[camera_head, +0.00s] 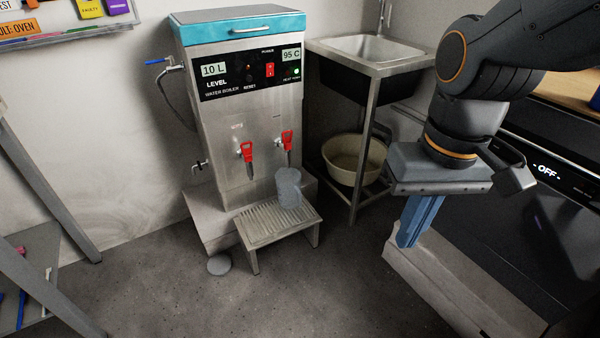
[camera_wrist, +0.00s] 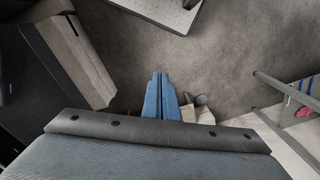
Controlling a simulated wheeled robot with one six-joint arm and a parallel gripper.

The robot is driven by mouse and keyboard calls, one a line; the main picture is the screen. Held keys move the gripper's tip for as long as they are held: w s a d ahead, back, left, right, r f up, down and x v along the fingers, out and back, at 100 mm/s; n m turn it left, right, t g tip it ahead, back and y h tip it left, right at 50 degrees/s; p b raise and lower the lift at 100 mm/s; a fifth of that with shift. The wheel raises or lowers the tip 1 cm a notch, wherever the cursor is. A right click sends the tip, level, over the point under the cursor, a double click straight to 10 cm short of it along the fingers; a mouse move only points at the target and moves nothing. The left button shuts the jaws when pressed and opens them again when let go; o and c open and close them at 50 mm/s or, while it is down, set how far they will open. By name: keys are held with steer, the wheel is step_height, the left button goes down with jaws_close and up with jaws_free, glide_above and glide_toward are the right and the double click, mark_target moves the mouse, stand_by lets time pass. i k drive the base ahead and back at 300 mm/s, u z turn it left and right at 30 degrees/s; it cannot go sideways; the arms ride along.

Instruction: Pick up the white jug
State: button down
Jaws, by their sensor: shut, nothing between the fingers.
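The jug (camera_head: 288,187) looks pale grey-blue in the head view. It stands upright on a slatted metal stand (camera_head: 262,222) below the boiler's red taps. My gripper (camera_head: 406,240) is to the right of the jug and well apart from it, with its blue fingers pointing down. The fingers are together and hold nothing; they also show closed in the wrist view (camera_wrist: 160,76). I cannot make out the jug in the wrist view, where the gripper body covers the lower part.
The water boiler (camera_head: 245,110) stands behind the jug. A sink (camera_head: 370,50) with a basin (camera_head: 354,158) below is behind right. A black oven (camera_head: 550,220) is at right, a shelf (camera_head: 35,270) at left. A grey disc (camera_head: 219,264) lies on the floor.

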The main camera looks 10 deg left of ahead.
mark_target(288, 181)
steer(key=z, duration=3.1)
steer(key=k, duration=1.75)
steer(key=u, duration=2.15)
